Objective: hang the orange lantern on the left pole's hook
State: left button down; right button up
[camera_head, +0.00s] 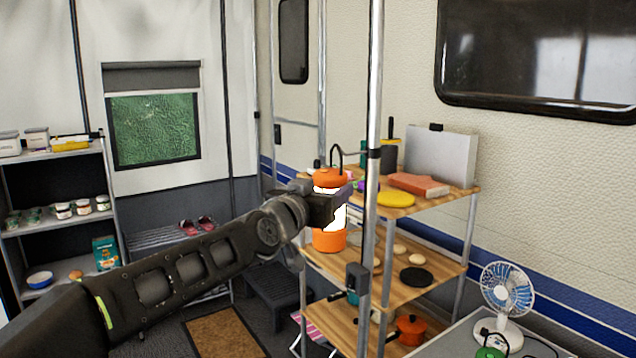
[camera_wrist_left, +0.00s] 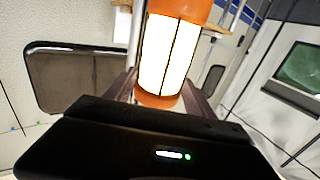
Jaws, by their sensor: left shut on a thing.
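The orange lantern (camera_head: 329,240) has an orange cap and base around a bright white middle. My left gripper (camera_head: 335,204) is shut on it and holds it upright, just left of a pale metal pole (camera_head: 374,90). A dark clamp with a thin hook (camera_head: 340,150) sticks out left from the pole, close to the lantern's top. I cannot tell whether the lantern's handle touches the hook. In the left wrist view the lantern (camera_wrist_left: 168,55) stands between the fingers, its top cut off by the frame. My right gripper is not in view.
A wooden-shelved rack (camera_head: 412,290) with boards, discs and an orange pot (camera_head: 410,329) stands right behind the pole. A fan (camera_head: 507,290) stands on a grey table at the lower right. A jar shelf (camera_head: 60,225) is at the left. A dark box (camera_head: 357,279) sits low on the pole.

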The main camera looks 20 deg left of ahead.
pick_arm(q)
jog(key=shift+w+d+r+p, duration=0.15)
jog(key=shift+w+d+p, duration=0.55)
jog(key=shift+w+p, duration=0.15)
jog(key=shift+w+d+f, duration=0.35)
jog(key=shift+w+f, duration=0.1)
jog(key=shift+f, duration=0.2)
